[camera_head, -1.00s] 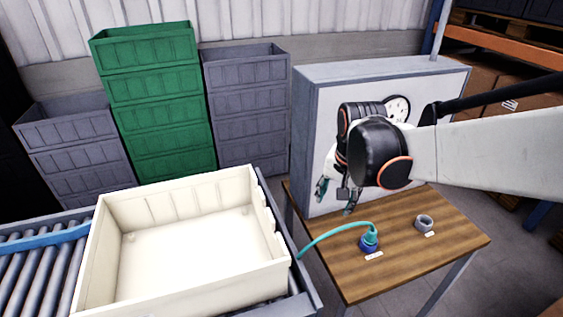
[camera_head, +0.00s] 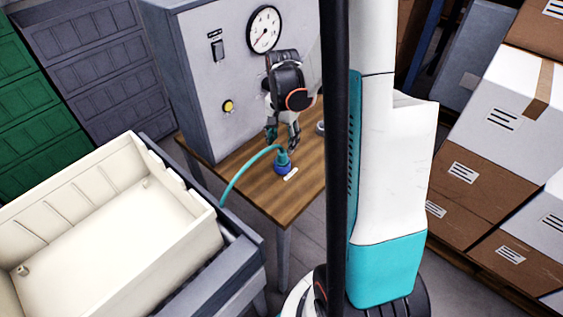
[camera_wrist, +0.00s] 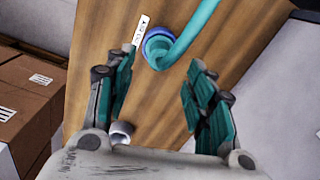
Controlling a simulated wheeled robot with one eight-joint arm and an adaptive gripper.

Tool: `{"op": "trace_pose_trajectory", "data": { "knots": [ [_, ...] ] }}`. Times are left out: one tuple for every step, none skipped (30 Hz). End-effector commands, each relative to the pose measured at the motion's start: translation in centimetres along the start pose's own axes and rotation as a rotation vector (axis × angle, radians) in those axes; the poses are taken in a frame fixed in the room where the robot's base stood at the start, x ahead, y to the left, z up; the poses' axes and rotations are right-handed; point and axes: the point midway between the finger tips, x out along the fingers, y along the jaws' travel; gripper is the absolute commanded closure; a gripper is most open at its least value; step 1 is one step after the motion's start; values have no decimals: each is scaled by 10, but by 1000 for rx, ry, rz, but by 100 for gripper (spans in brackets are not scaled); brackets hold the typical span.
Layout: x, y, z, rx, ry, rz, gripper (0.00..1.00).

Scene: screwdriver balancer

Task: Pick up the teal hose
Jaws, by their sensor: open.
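The teal hose (camera_head: 243,168) arches up from a blue base (camera_head: 283,168) on the wooden table (camera_head: 283,208) and runs off over the table's left edge. In the wrist view the hose (camera_wrist: 197,33) rises from its round blue base (camera_wrist: 157,47) at the top. My gripper (camera_head: 283,143) points down close above the hose's base end. In the wrist view my gripper (camera_wrist: 160,72) is open, its teal-padded fingers well apart, with bare tabletop between them. The hose base lies just beyond the fingertips. Nothing is held.
A grey ring-shaped holder (camera_wrist: 121,132) stands on the table near my gripper. A grey panel box with a gauge (camera_head: 263,29) stands at the table's back. A cream crate (camera_head: 105,235) sits to the left. Boxes (camera_head: 460,185) are stacked at right.

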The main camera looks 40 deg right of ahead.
Motion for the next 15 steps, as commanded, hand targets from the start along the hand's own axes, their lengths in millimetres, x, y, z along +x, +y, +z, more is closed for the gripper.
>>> {"op": "trace_pose_trajectory", "data": {
  "knots": [
    [10, 0, 0, 0, 0, 0, 50],
    [13, 0, 0, -1, 0, 0, 50],
    [16, 0, 0, -1, 0, 0, 50],
    [18, 0, 0, -1, 0, 0, 50],
    [19, 0, 0, -1, 0, 0, 50],
    [21, 0, 0, -1, 0, 0, 50],
    [21, 0, 0, -1, 0, 0, 50],
    [22, 0, 0, -1, 0, 0, 50],
    [24, 0, 0, -1, 0, 0, 50],
    [26, 0, 0, -1, 0, 0, 50],
    [29, 0, 0, -1, 0, 0, 50],
    [34, 0, 0, -1, 0, 0, 50],
    [38, 0, 0, -1, 0, 0, 50],
    [43, 0, 0, -1, 0, 0, 50],
    [49, 0, 0, -1, 0, 0, 50]
  ]
}}
